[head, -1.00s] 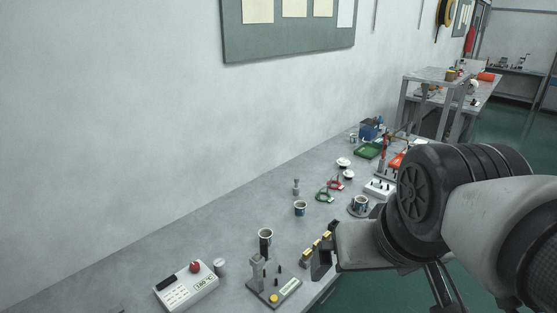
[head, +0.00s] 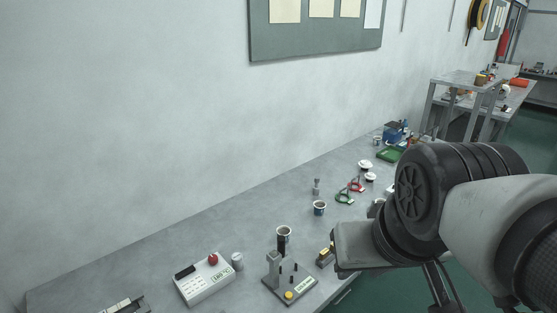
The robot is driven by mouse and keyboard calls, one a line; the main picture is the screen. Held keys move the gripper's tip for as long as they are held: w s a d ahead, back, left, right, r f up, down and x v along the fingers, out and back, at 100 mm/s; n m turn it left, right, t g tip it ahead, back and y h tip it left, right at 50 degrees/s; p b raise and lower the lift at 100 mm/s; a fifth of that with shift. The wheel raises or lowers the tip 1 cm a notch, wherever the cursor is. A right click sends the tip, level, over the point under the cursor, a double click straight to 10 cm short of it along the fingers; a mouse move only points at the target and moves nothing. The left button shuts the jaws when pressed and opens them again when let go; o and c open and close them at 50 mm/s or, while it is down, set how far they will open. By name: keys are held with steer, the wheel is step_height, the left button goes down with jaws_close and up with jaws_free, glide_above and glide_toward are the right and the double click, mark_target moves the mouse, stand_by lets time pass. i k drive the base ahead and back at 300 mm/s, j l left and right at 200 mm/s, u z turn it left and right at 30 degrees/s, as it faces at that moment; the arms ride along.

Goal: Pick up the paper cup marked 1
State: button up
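Small dark paper cups with pale rims stand on the grey bench. One cup (head: 284,232) is at the top of a forming stand (head: 289,284). Another cup (head: 320,208) stands upright on the bench behind it. A third cup (head: 376,206) is partly hidden by my arm. The marks on the cups are too small to read, so I cannot tell which is 1. My gripper (head: 337,262) is at the bench's front edge, right of the stand and apart from the cups. Its fingers are mostly hidden, and I see nothing held.
Red and green tools (head: 350,191) and white lids (head: 366,166) lie farther back. The bench's back left is clear.

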mark_target(319, 205)
steer(key=i+l+u, duration=0.2)
steer(key=l+u, duration=0.15)
steer(key=u, duration=0.15)
steer(key=i+l+u, duration=0.15)
steer(key=l+u, duration=0.35)
steer(key=i+l+u, duration=0.15)
steer(key=l, duration=0.35)
steer(key=l+u, duration=0.15)
steer(key=l, duration=0.35)
steer(key=i+l, duration=0.1)
steer(key=l, duration=1.35)
steer(key=i, duration=0.05)
